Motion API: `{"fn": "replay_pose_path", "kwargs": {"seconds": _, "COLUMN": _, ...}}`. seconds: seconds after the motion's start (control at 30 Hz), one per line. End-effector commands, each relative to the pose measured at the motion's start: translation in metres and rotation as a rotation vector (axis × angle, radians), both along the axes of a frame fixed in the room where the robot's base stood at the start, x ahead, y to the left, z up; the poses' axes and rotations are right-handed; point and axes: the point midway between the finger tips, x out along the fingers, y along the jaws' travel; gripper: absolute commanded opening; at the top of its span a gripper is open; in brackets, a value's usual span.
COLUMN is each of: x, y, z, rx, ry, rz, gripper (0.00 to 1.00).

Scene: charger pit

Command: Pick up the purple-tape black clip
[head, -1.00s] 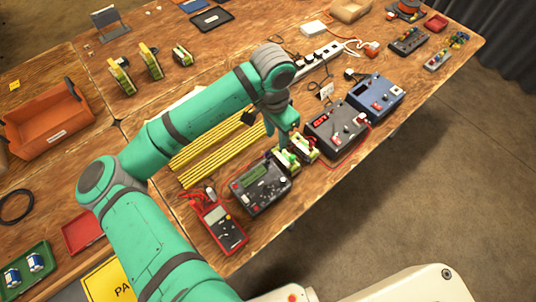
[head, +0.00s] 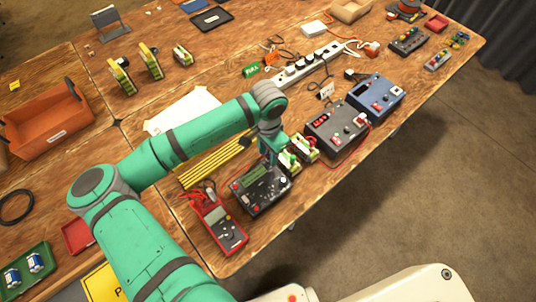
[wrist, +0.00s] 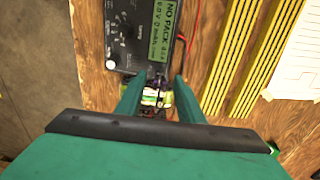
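Between the fingertips is a small dark clip with a purple patch (wrist: 152,91), next to a green-and-white battery pack (wrist: 158,101). I see no contact between fingers and clip. In the head view my gripper (head: 270,157) is over the right edge of the dark charger (head: 262,190), beside the pack (head: 288,162). The clip is too small or hidden to make out there. The charger's display reads "NO PACK" in the wrist view (wrist: 123,35).
A second pack (head: 305,148) stands beside the first, close to a dark power supply (head: 335,128) and a blue one (head: 376,97). A red multimeter (head: 218,224) lies left of the charger. Yellow strips (head: 215,163) and white paper (head: 185,108) lie behind.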

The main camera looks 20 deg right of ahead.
Motion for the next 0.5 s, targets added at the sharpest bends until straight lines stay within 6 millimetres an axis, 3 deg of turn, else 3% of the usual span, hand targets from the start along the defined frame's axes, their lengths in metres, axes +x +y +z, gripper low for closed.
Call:
{"fn": "replay_pose_path", "kwargs": {"seconds": 0.33, "x": -0.0002, "y": -0.0004, "z": -0.0105, "rx": -0.001, "ry": 0.001, "rz": -0.001, "gripper": 0.34}}
{"fn": "replay_pose_path", "kwargs": {"seconds": 0.37, "x": -0.0002, "y": -0.0004, "z": -0.0104, "rx": -0.001, "ry": 0.001, "rz": -0.001, "gripper": 0.32}}
{"fn": "replay_pose_path", "kwargs": {"seconds": 0.5, "x": -0.0001, "y": -0.0005, "z": -0.0103, "rx": -0.001, "ry": 0.001, "rz": -0.001, "gripper": 0.0}}
